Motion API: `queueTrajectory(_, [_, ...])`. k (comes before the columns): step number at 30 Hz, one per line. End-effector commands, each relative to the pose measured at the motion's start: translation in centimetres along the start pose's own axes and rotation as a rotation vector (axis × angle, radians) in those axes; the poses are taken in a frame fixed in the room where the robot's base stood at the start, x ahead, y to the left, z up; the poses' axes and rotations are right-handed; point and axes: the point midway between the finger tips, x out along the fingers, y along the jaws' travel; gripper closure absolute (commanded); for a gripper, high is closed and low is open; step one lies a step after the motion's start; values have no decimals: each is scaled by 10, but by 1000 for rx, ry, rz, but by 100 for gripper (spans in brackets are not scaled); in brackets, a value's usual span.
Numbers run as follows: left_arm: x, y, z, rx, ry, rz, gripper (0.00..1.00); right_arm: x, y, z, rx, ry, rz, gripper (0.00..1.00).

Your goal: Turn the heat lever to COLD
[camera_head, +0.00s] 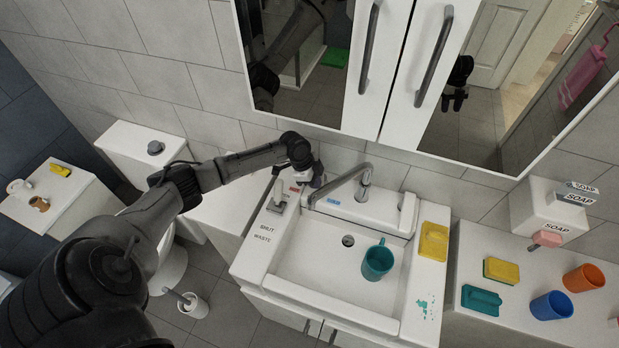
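The white washbasin (385,305) has a chrome tap (364,184) at its back, with a long grey bar (340,187) reaching left and forward from it. A red label (295,188) and a blue label (334,201) are on the basin's back ledge, left of the tap. My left gripper (318,181) points down at the ledge between these labels, close to the bar's left end. The heat lever is not clearly visible; the gripper may cover it. Whether the fingers touch or hold anything cannot be told. My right gripper is not in view.
A teal mug (377,261) is in the basin. A yellow sponge (433,241) is on the right rim. Mirrored cabinet doors (385,65) hang above. Cups and a soap dispenser (545,212) are right.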

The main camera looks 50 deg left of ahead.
Motion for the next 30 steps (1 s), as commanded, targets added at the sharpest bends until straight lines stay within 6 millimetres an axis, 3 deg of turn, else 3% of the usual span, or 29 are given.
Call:
queueTrajectory(12, [7,2,-14,0,0,3,100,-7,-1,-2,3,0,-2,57])
queueTrajectory(30, [9,1,-18,1,-1,3,100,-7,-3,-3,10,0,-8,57])
